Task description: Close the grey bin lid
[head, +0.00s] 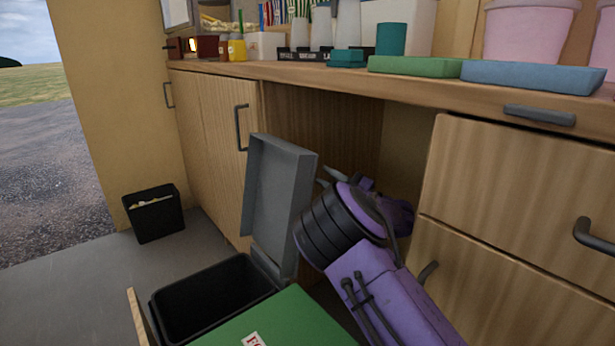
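The grey bin lid (280,195) stands open, nearly upright, at the back edge of a black bin (168,313) in the lower middle of the head view. The bin's dark inside shows. My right gripper (328,178), on its purple arm, is just behind and to the right of the lid's upper part. Its grey fingertips point toward the lid and are small and partly hard to make out. I cannot tell whether they touch the lid or how far apart they are. My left gripper is not in view.
A green panel with a label (290,320) lies at the bin's right front. A small black waste bin (155,215) stands at the left. The wooden counter (300,78) holds cups and trays above; drawers (500,190) are at the right. Floor is clear at the left.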

